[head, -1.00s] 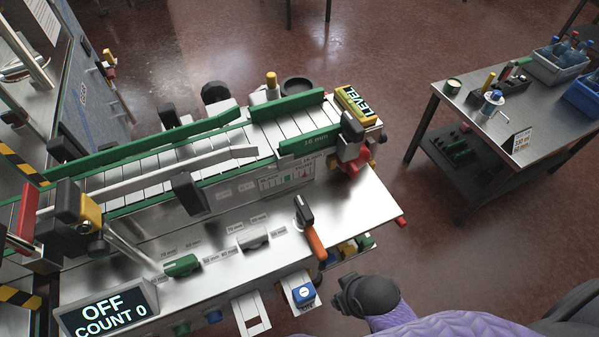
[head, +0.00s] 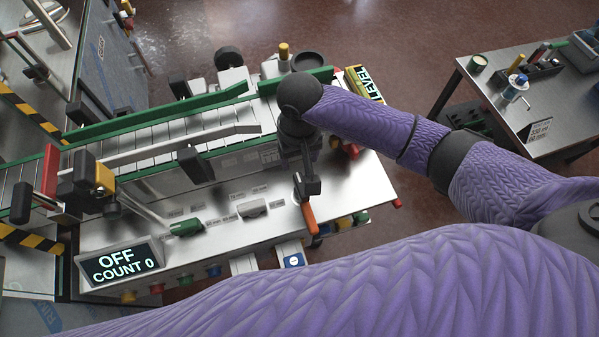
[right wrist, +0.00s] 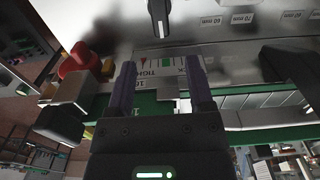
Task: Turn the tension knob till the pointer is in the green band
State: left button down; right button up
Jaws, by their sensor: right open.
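The tension scale (right wrist: 157,66), a small plate with red and green marks, shows upside down in the right wrist view. My right gripper (right wrist: 160,70) is open and empty, with its two fingers on either side of the scale plate in that view. In the head view my right gripper (head: 303,162) is over the machine's front, and my arm hides most of the scale. A black knob-like piece with a pale stripe (right wrist: 160,18) is just beyond the fingertips. I cannot tell for sure which part is the tension knob, nor where the pointer stands. My left gripper is not in view.
The display (head: 121,262) reads OFF and COUNT 0. An orange handle (head: 309,218) and a green block (head: 186,227) are on the front deck. Green guide rails (head: 165,118) run along the conveyor behind. A side table (head: 490,90) stands at right.

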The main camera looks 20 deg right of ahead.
aim_at(300, 180)
notch_tip(300, 180, down, 10)
jog(key=b, duration=0.2)
jog(key=shift+r+b, duration=0.15)
jog(key=shift+b, duration=0.2)
grip_shut()
